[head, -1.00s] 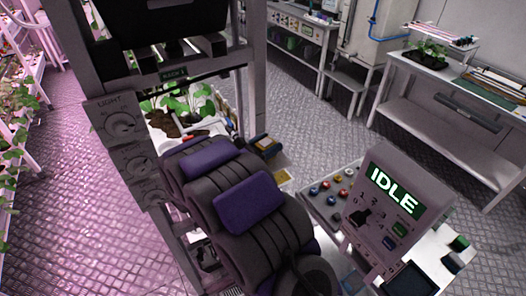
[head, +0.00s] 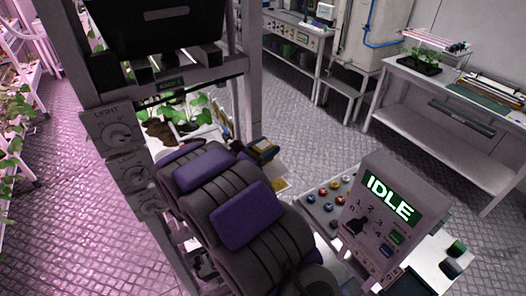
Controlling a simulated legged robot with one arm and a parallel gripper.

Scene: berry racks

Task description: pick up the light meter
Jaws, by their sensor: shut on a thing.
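My arm, dark grey with purple panels, reaches from the bottom of the head view up to the rack. No thing shows clearly as the light meter. A small dark and yellow object (head: 264,149) shows just right of the arm, beside the rack post. I cannot tell whether it is the light meter or whether my gripper touches it.
The grey rack (head: 247,80) with a LIGHT dial panel (head: 119,130) stands close at left, with plants (head: 186,118) in it. A control box (head: 385,218) reading IDLE stands at right. A white bench (head: 445,130) is at the back right.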

